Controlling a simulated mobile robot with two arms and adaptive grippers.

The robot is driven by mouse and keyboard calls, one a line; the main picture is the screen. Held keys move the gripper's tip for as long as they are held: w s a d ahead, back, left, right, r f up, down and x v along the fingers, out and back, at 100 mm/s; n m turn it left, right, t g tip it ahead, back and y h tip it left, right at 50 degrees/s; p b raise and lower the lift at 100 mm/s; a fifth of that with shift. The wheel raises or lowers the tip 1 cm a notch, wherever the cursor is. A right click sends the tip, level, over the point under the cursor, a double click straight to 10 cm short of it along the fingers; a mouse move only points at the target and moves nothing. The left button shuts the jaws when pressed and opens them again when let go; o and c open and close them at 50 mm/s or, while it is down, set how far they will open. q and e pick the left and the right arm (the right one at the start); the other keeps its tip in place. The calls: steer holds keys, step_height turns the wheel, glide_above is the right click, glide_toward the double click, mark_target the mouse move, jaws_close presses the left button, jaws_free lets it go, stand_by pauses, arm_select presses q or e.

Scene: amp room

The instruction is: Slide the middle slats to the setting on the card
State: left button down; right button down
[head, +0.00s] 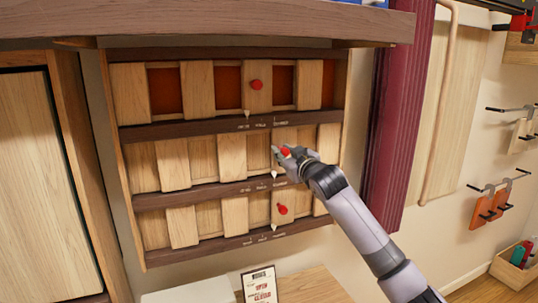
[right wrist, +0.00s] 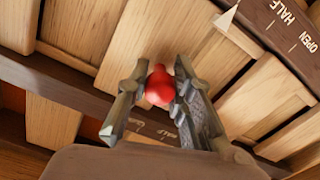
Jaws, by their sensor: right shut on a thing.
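A wall frame (head: 127,178) holds three rows of upright wooden slats, each row above a dark rail with small setting marks. The middle slats (head: 232,157) carry a red knob, seen in the right wrist view (right wrist: 160,87). My right gripper (head: 287,153) is shut on this knob, one finger on each side. The middle row's white pointer (head: 274,174) hangs near the middle of the marks on its rail (head: 230,188); the exact mark is unclear. The card (head: 259,287) stands below the frame, with black and red print too small to read surely. My left gripper is out of view.
The top slats (head: 200,88) have red-orange gaps and their own red knob (head: 256,85). The bottom slats (head: 182,227) also have a red knob (head: 282,209), just below my right gripper. A dark shelf edge (head: 200,22) overhangs above. A maroon column (head: 400,120) stands at the right.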

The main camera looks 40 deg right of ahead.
steer(key=shift+d, duration=0.25)
steer(key=shift+a+r, duration=0.1)
steer(key=shift+a, duration=0.05)
steer(key=c, duration=1.8)
jaws_free()
steer(key=o, duration=0.4)
steer(key=shift+s+d, duration=0.15)
steer(key=shift+d, duration=0.15)
steer(key=shift+a, duration=0.1)
steer(key=shift+a, duration=0.15)
steer(key=v, duration=1.2)
